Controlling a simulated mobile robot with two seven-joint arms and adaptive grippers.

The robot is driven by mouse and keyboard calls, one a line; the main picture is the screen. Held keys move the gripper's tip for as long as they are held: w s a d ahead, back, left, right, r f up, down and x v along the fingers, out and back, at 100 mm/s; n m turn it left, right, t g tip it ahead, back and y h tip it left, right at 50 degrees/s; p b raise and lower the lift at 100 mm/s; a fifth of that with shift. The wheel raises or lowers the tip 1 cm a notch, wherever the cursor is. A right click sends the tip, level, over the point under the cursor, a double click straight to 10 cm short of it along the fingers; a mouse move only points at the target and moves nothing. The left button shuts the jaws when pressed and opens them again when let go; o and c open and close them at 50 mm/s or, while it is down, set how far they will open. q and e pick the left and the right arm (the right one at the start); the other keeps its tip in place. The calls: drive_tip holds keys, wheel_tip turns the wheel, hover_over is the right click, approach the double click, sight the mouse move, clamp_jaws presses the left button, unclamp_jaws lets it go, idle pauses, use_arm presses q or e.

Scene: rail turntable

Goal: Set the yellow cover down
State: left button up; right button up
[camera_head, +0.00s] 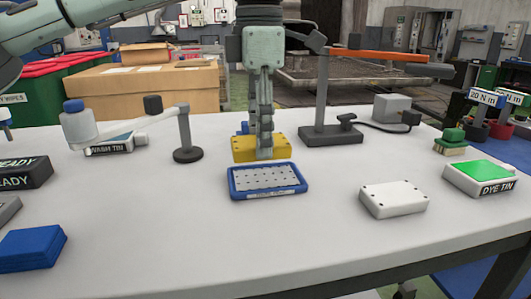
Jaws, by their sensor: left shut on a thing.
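The yellow cover (243,149) is a flat yellow block near the middle of the white table, just behind a blue-rimmed tray (268,180). My left gripper (264,150) points straight down and is shut on the yellow cover. A blue thing shows in part behind the cover. My right gripper is not in view.
A white cover (393,198) lies on the right, before the dye tin (481,177). A black stand (331,134) with an orange arm is behind right. A grey post (186,134) and the wash tin (112,144) are left. The front middle is clear.

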sight(266, 178)
use_arm(q)
drive_tip(key=shift+w+d+f, duration=0.4)
drive_tip(key=shift+w+d, duration=0.05)
wheel_tip(266, 178, down, 4)
drive_tip(key=shift+r, duration=0.1)
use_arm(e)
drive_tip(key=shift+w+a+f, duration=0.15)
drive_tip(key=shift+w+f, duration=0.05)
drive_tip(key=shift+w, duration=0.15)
use_arm(q)
drive_tip(key=shift+f, duration=0.2)
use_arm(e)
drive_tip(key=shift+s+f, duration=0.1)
use_arm(q)
drive_tip(key=o, duration=1)
drive_tip(key=shift+o, duration=2.1)
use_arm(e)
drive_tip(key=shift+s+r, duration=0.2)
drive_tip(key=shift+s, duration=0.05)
